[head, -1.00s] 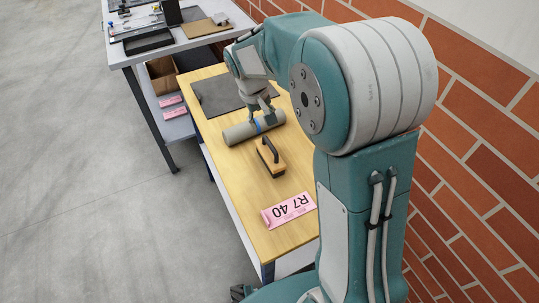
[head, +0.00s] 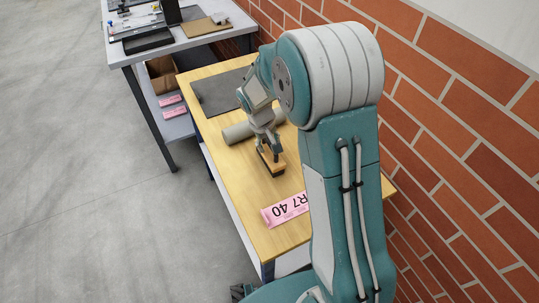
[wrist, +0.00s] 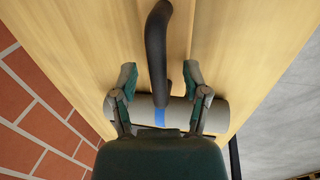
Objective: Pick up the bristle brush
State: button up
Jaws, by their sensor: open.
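In the wrist view the curved black handle (wrist: 156,50) runs between my two fingers, with a gap on each side. My gripper (wrist: 160,74) is open there. The bristles are hidden.
A dark mat (head: 208,94) lies farther back and a pink label (head: 285,210) nearer. A brick wall (head: 450,130) stands at the right.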

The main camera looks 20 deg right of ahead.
grip_shut()
dwell(0.3)
jog(key=shift+r, duration=0.5)
notch_tip(320, 180, up, 2)
jog(key=shift+r, duration=0.25)
jog(key=s+r, duration=0.9)
jog(key=s, duration=0.5)
jog(key=shift+r, duration=0.25)
jog(key=c, duration=0.8)
grip_release()
grip_shut()
